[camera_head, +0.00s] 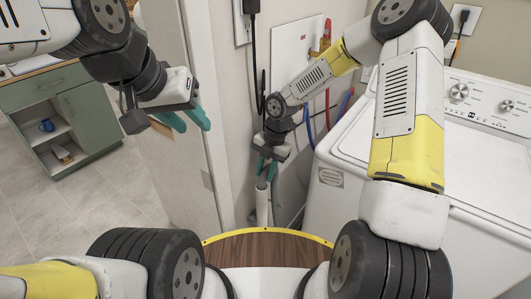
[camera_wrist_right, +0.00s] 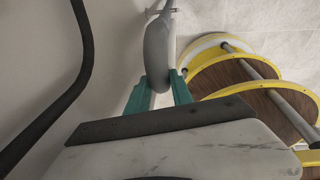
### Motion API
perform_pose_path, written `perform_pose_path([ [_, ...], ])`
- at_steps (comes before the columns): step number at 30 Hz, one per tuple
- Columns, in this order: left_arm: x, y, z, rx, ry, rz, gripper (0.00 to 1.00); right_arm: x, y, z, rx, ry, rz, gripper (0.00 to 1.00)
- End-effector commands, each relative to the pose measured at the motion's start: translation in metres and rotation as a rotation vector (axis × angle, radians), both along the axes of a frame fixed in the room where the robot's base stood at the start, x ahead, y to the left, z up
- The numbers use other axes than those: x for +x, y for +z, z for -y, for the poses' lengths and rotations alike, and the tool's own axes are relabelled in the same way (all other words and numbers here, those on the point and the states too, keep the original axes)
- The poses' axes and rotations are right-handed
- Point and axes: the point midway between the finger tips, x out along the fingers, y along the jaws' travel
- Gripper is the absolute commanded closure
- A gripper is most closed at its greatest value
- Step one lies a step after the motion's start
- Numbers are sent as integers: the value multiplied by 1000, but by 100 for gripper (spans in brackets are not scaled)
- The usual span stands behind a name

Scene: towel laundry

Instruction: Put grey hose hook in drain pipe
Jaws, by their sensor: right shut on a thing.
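My right gripper (camera_head: 267,168) is low by the wall, left of the washer. Its teal fingers are shut on the grey hose hook (camera_wrist_right: 157,55), seen between them in the right wrist view. The pale drain pipe (camera_head: 262,203) stands upright just below this gripper in the head view. In the wrist view the hook overlaps the pipe's line, so I cannot tell whether its end is inside or only beside the pipe. My left gripper (camera_head: 187,119) is open and empty in front of the door frame, its teal fingers apart.
The white washer (camera_head: 340,160) stands close on the right. Red and blue hoses (camera_head: 309,125) and a black cable (camera_head: 256,70) hang along the wall. A green cabinet (camera_head: 85,118) stands at the far left. Open tiled floor (camera_head: 90,215) lies left of the door frame.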

Motion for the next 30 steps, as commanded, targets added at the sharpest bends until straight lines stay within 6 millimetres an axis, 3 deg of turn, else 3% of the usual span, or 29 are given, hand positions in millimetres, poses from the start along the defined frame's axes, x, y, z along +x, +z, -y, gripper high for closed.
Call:
perform_pose_path([
  [10, 0, 0, 0, 0, 0, 0, 64, 0, -3, 0, 0, 0, 1, 100],
  [11, 0, 0, 0, 0, 0, 0, 64, 0, -3, 0, 0, 0, 1, 71],
  [15, 0, 0, 0, 0, 0, 0, 64, 0, -3, 0, 1, 0, 0, 47],
  [24, 0, 0, 0, 0, 0, 0, 64, 0, -2, 0, 0, -1, 1, 47],
  [30, 0, 0, 0, 0, 0, 0, 64, 1, 18, 1, 0, -4, 3, 47],
])
